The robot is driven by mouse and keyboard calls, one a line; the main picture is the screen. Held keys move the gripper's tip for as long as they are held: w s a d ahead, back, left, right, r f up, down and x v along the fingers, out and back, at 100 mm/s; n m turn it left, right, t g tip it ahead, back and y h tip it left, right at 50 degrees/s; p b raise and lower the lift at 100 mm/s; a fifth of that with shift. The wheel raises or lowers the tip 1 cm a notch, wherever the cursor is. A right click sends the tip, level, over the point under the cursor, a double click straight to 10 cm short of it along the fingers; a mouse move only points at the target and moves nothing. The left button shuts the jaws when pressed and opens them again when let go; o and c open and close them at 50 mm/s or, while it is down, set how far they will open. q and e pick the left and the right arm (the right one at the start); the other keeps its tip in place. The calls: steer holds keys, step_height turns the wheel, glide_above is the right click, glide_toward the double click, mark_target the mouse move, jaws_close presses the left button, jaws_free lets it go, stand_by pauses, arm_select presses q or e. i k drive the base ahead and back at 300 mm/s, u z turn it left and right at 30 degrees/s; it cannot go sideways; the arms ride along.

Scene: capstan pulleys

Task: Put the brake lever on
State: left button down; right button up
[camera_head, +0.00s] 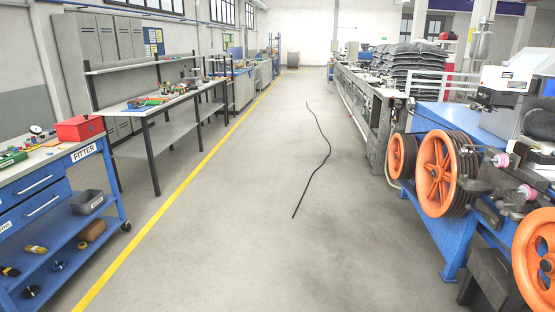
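The capstan machine stands at the right on a blue frame (432,222). It carries a large orange pulley (434,165) with dark grooves, a smaller orange pulley (397,156) behind it, and another large orange pulley (532,250) cut by the right edge. Pink rollers (501,160) sit among dark metal parts between the pulleys. I cannot make out a brake lever for certain, on the machine or elsewhere. Neither of my grippers is in view.
A blue trolley marked FITTER (68,165) stands at the left, with a red box (79,128) and small tools on top. A workbench (150,110) stands behind it. A black cable (316,171) lies on the floor. The middle aisle is otherwise clear.

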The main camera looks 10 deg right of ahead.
mark_target(467, 207)
steer(key=z, duration=0.35)
steer(key=i, duration=2.3)
steer(key=z, duration=2.1)
steer(key=i, duration=1.25)
steer(key=z, duration=1)
